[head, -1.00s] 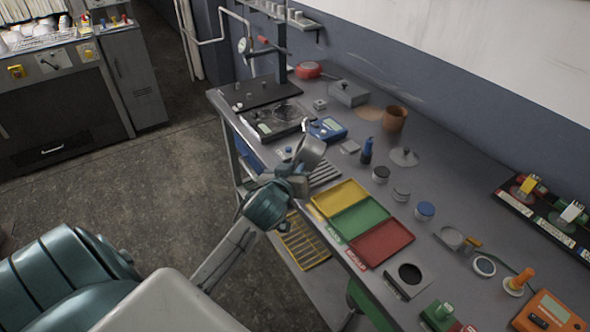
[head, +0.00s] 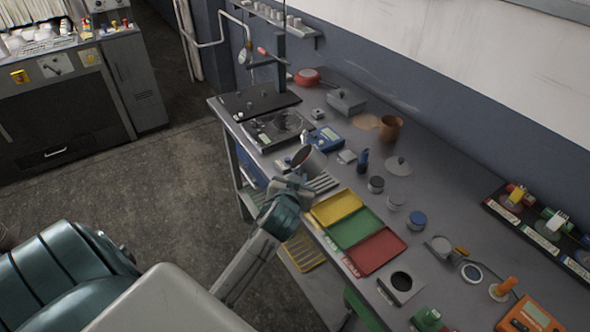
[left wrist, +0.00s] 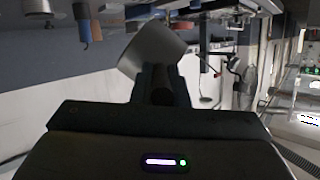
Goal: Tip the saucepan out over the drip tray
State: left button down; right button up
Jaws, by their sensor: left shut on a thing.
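The grey saucepan (head: 316,163) is held by its handle in my left gripper (head: 293,184), which is shut on it. The pan is tilted, and its open mouth, with a reddish-brown inside, faces left in the head view. In the left wrist view, the pan's grey outer wall (left wrist: 152,53) shows beyond the fingers, and its inside is hidden. The slatted grey drip tray (head: 323,183) is at the bench's near edge, just right of and below the pan in the picture, partly hidden by it and the gripper. My right gripper is not in view.
Yellow (head: 336,208), green (head: 354,228) and red (head: 376,250) trays lie right of the drip tray. A hotplate (head: 277,128) and blue meter (head: 327,137) stand behind the pan. A blue bottle (head: 363,160) and a grey lid (head: 398,166) are to its right.

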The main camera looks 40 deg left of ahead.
pick_arm(q)
jog(key=d+r+m+p, duration=0.1)
jog(key=m+y+p, duration=0.1)
jog(key=shift+w+d+r+m+g+p, duration=0.25)
jog(key=shift+d+r+m+g+p, duration=0.05)
jog(key=shift+d+r+m+g, duration=0.1)
jog(key=shift+w+d+r+m+y+p, duration=0.25)
jog(key=shift+d+r+m+y+p, duration=0.4)
jog(key=shift+m, duration=0.45)
jog(key=shift+w+d+r+m+y+p, duration=0.25)
jog(key=shift+d+r+m+y+p, duration=0.35)
jog(key=shift+m, duration=0.5)
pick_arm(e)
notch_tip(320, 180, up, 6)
pick_arm(q)
jog(key=shift+a+r, duration=0.1)
jog(key=shift+a, duration=0.05)
